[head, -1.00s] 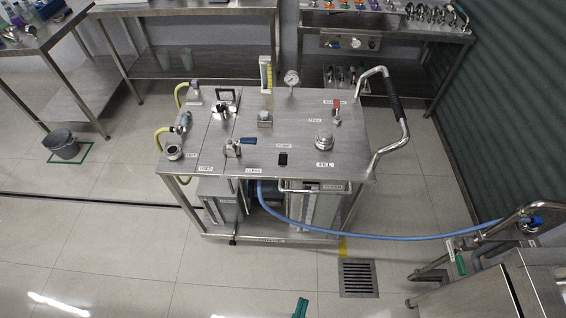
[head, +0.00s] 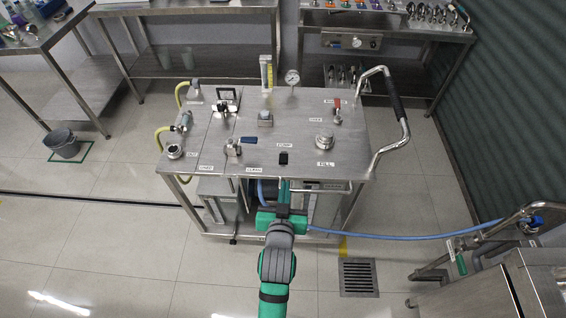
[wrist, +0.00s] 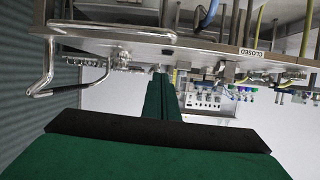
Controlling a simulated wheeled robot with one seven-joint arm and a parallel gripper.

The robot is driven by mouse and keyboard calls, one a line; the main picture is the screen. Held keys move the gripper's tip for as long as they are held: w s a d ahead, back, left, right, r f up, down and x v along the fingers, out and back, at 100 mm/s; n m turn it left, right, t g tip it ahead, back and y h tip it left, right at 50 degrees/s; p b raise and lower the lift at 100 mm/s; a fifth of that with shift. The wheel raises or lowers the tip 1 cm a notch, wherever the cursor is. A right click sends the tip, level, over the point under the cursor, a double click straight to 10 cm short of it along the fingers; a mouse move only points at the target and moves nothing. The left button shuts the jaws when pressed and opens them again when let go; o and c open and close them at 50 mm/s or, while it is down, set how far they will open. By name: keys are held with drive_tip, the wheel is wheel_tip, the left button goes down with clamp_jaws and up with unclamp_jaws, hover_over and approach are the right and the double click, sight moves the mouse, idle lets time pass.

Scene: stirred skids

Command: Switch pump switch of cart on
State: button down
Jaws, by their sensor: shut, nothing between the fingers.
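The cart (head: 215,135) is a steel trolley with a flat top carrying valves and labels. The pump switch (head: 283,158) is a small black switch near the front edge of the top, below a small white label. My gripper (head: 284,184) is in front of the cart's front edge, just nearer than the switch, and touches neither visibly. In the wrist view its green fingers (wrist: 161,80) are together with nothing between them. The cart's edge (wrist: 190,42) runs across the top of that view.
A blue-handled valve (head: 248,140) lies left of the switch and a round fill cap (head: 324,140) right of it. A front rail (head: 325,189) and a blue hose (head: 380,237) are near my arm. The push handle (head: 400,125) stands right. Floor in front is mostly clear.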

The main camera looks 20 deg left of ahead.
drive_tip(key=shift+n, duration=0.4)
drive_tip(key=w+a+r, duration=0.1)
drive_tip(key=w, duration=0.1)
drive_tip(key=w+a+r, duration=0.1)
drive_tip(key=r, duration=0.1)
drive_tip(key=shift+w+a, duration=0.2)
drive_tip(key=shift+w, duration=0.2)
drive_tip(key=shift+w, duration=0.1)
hover_over(283, 169)
wheel_tip(283, 169, down, 3)
drive_tip(key=shift+f, duration=0.1)
wheel_tip(283, 169, down, 3)
drive_tip(key=shift+w+f, duration=0.1)
drive_tip(key=shift+f, duration=0.55)
